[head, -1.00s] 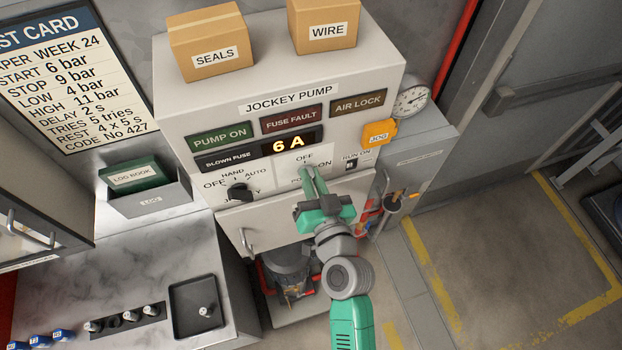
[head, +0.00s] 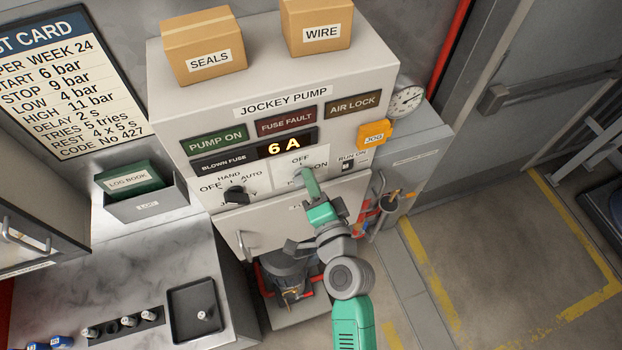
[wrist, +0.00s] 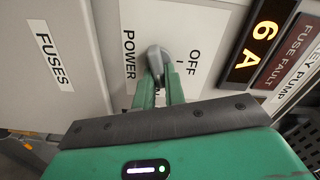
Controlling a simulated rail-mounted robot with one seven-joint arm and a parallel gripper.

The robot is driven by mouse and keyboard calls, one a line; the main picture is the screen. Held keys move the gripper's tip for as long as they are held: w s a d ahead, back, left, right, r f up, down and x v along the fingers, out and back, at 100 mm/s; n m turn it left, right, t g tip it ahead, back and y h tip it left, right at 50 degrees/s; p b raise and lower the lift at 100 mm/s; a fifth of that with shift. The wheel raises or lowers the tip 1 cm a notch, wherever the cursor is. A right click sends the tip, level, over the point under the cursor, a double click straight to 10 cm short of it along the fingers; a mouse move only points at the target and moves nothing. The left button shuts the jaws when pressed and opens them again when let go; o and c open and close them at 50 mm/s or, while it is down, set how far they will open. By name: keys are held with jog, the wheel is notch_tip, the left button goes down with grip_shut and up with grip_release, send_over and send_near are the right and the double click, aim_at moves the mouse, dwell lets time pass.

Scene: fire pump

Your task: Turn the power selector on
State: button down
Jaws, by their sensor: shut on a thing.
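The power selector (wrist: 157,60) is a grey knob on the white switch plate of the jockey pump panel, between the words OFF and POWER in the wrist view. My gripper (wrist: 158,82) has its two green fingers shut on the knob, one on each side. In the head view my gripper (head: 310,180) reaches up to the plate from below and hides the knob. The OFF mark (head: 300,160) shows above it and ON to its right. The ON mark is hidden in the wrist view. I cannot tell exactly where the knob points.
Left of it is the black HAND/AUTO selector (head: 236,195). To the right are the RUN ON switch (head: 347,167) and the orange JOG box (head: 374,134). The display (head: 286,146) reads 6 A. A lower cover with a handle (head: 242,243) lies beneath.

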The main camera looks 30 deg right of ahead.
jog(key=shift+f+m, duration=0.1)
jog(key=shift+m, duration=1.5)
jog(key=shift+m+p, duration=0.3)
jog(key=c, duration=1.5)
grip_release()
jog(key=shift+f, duration=0.1)
jog(key=shift+o, duration=0.2)
jog(key=s+b, duration=0.1)
jog(key=s, duration=0.7)
jog(key=shift+a, duration=0.4)
jog(key=shift+w, duration=0.1)
